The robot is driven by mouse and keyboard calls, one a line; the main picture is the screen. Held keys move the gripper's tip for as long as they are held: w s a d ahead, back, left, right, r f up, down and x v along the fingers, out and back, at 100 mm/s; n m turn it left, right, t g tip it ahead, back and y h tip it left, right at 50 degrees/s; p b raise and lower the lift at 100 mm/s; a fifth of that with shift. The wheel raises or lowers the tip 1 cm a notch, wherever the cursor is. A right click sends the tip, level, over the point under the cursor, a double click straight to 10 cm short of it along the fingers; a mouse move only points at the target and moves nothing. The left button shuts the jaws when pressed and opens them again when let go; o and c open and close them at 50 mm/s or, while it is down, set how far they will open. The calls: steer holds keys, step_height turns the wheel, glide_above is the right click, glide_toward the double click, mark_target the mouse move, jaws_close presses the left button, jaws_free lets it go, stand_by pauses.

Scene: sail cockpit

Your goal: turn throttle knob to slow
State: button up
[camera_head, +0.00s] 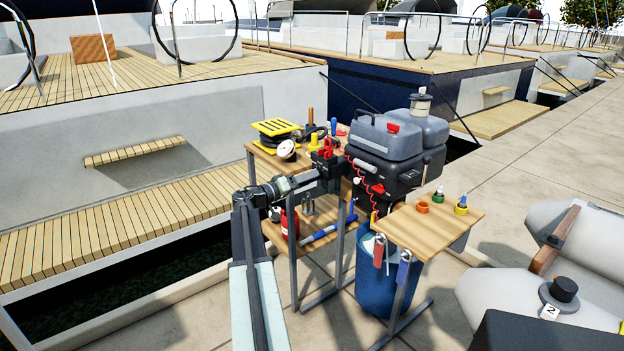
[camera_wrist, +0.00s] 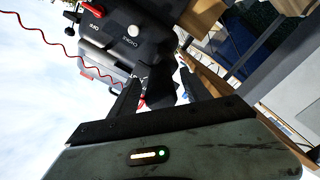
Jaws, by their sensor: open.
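The black motor housing (camera_head: 385,178) stands beyond my gripper in the head view. Its dark panel (camera_wrist: 112,38) fills the upper left of the wrist view, with a white choke knob (camera_wrist: 133,31) and small white lettering. A dark block (camera_wrist: 160,86) shows between my fingers; I cannot tell if it is the throttle knob, and no "slow" mark is readable. My gripper (camera_wrist: 163,75) is open, its two dark fingers apart around that block in the picture; contact cannot be told. In the head view my gripper (camera_head: 340,164) is close to the motor's left side.
A red coiled cord (camera_wrist: 45,35) hangs from the motor. A yellow reel (camera_head: 277,130) is on the bench to the left. A wooden side board (camera_head: 425,230) holds small coloured pieces, with a blue bin (camera_head: 378,290) below.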

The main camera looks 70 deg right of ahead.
steer(key=v, duration=0.5)
steer(key=shift+w+a, duration=0.2)
steer(key=shift+a, duration=0.15)
